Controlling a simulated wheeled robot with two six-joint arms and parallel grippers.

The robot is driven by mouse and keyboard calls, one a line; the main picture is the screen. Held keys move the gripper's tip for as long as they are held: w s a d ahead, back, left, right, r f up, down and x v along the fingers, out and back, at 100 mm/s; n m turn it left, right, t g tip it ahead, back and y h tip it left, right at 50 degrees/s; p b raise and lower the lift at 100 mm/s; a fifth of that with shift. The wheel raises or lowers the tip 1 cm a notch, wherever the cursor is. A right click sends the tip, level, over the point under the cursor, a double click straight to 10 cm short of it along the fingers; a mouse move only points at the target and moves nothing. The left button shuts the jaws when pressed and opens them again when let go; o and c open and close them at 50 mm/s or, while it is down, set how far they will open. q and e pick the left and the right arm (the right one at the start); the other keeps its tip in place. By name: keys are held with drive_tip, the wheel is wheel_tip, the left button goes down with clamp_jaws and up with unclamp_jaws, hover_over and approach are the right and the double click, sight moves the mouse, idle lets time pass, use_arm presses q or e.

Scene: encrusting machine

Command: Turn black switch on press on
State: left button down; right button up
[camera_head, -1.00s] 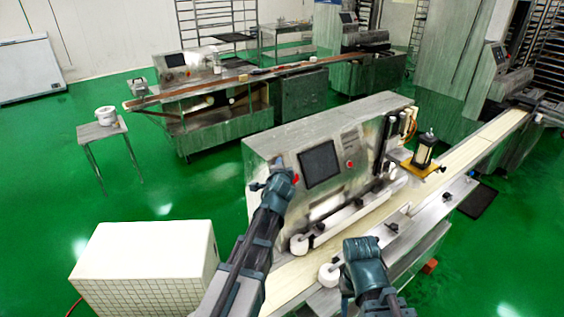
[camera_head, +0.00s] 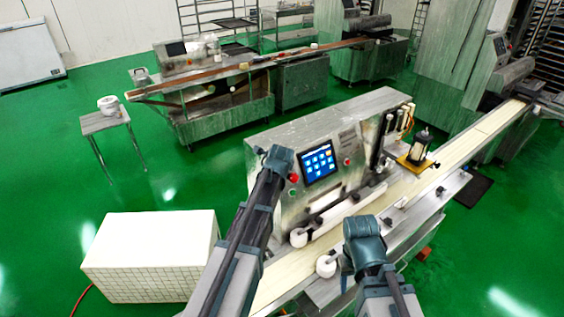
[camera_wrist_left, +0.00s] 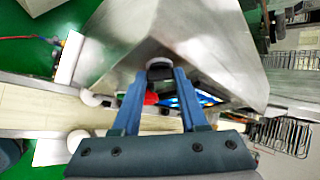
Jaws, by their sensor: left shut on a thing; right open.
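The press (camera_head: 350,115) is a steel machine with a front panel. Its touch screen (camera_head: 320,165) is lit blue with several icons. My left gripper (camera_head: 279,157) is at the panel's upper left, beside the screen, and hides the switch in the head view. In the left wrist view, the black switch (camera_wrist_left: 160,69) sits between the tips of my left gripper (camera_wrist_left: 159,76), which is shut on it. My right gripper (camera_head: 364,236) is open and empty above the conveyor's near part, away from the panel; its fingertips are hard to make out.
A red button (camera_head: 293,178) and a green one (camera_head: 292,191) sit just below my left gripper. A conveyor (camera_head: 463,150) runs along the press. A white tiled box (camera_head: 150,245) stands at left. Green floor (camera_head: 90,190) is free behind it.

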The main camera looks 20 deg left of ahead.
use_arm(q)
drive_tip(key=shift+m+g+p, duration=0.3)
drive_tip(key=shift+m, duration=0.1)
idle(0.3)
drive_tip(key=c, duration=0.7)
unclamp_jaws()
drive_tip(key=p+v, duration=0.8)
drive_tip(key=v, duration=0.4)
drive_tip(key=shift+p, duration=0.4)
